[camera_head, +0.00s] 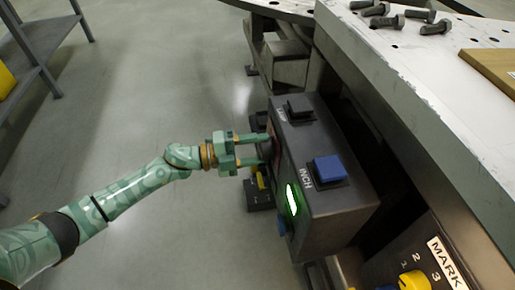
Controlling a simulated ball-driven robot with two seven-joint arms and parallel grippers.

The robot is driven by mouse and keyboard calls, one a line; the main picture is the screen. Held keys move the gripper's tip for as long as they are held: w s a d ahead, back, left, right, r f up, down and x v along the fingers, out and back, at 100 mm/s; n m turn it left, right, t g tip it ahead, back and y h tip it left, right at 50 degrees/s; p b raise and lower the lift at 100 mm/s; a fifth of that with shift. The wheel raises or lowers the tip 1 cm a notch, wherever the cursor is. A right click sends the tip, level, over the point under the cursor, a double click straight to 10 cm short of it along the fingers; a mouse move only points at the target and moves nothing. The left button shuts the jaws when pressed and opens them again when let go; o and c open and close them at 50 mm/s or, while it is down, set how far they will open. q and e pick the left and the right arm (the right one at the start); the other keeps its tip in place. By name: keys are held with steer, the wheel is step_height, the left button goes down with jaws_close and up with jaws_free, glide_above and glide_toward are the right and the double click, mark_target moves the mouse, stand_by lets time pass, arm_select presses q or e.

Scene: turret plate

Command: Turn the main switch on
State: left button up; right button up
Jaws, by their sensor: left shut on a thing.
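A dark grey control box (335,209) hangs beside the table edge. Its top carries a black button and a blue button marked INCH (329,168). A lit green lamp (292,199) glows on its left-facing side. My left gripper (262,150) reaches in from the left to that side, its fingers one above the other. It is shut on a dark knob there, which appears to be the main switch (268,150). The fingers and the steep angle hide most of the knob, so its setting cannot be read. My right gripper is not in view.
A pale table (400,60) with several bolts (385,18) and a wooden board (492,66) fills the upper right. A panel with a yellow knob (414,281) and MARK label is at lower right. A grey shelf (40,50) stands upper left. Open floor lies between.

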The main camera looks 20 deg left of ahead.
arm_select(q)
steer(key=shift+f+m, duration=0.1)
steer(key=shift+m, duration=0.2)
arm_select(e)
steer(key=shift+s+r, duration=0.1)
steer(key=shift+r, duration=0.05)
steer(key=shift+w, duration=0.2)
arm_select(q)
steer(key=o, duration=1)
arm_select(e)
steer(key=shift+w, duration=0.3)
